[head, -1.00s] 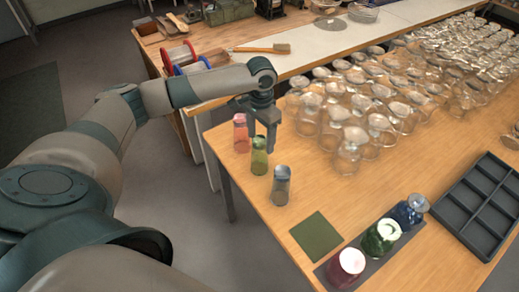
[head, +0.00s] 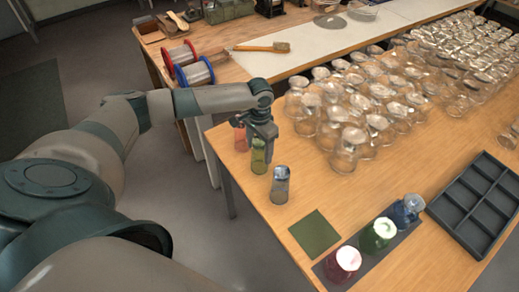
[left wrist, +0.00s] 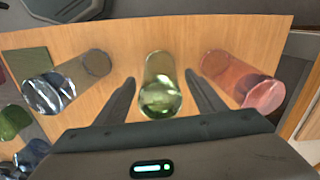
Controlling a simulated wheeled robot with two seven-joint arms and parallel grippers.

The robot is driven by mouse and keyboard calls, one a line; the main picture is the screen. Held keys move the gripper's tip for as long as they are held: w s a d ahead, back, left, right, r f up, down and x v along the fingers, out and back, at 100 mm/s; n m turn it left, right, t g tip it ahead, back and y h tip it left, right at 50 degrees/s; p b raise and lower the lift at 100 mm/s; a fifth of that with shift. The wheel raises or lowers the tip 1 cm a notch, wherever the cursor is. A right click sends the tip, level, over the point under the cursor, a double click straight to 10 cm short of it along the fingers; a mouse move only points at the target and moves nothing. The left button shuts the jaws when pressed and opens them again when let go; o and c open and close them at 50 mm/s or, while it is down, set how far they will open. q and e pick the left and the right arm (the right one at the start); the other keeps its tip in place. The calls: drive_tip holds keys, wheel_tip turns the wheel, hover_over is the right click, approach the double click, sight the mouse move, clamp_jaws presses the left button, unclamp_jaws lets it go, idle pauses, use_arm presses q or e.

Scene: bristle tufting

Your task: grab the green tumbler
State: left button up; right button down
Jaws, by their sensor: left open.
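The green tumbler (head: 259,157) stands on the wooden table near its left edge, between a pink tumbler (head: 240,138) and a grey-blue tumbler (head: 280,186). My left gripper (head: 261,142) is open right at the green tumbler and hides part of its top. In the left wrist view the green tumbler (left wrist: 160,92) stands between the two spread fingers of my left gripper (left wrist: 163,92), with a gap on each side. The pink tumbler (left wrist: 248,85) is just outside the right finger, and the grey-blue tumbler (left wrist: 62,85) is farther off to the left. My right gripper is not in view.
Many clear glasses (head: 345,135) crowd the table to the right of the gripper. A green mat (head: 315,233), a dark strip with red, green and blue glasses (head: 378,235), and a dark compartment tray (head: 478,205) lie nearer the front. A workbench (head: 300,62) stands behind.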

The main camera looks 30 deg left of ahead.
sight(260, 140)
use_arm(q)
drive_tip(key=shift+c, duration=0.5)
drive_tip(key=c, duration=1.3)
drive_tip(key=shift+o, duration=0.2)
drive_tip(key=shift+r, duration=0.1)
drive_tip(key=shift+w+r+b, duration=0.1)
drive_tip(key=shift+r+b, duration=0.45)
drive_tip(key=shift+r, duration=0.2)
wheel_tip(260, 140, up, 2)
drive_tip(key=shift+r+b, duration=0.2)
drive_tip(key=shift+b, duration=0.45)
drive_tip(key=w+d+r+b, duration=0.4)
drive_tip(key=w+r, duration=0.3)
drive_tip(key=w, duration=0.3)
drive_tip(key=shift+w+d, duration=0.25)
drive_tip(key=shift+d, duration=0.15)
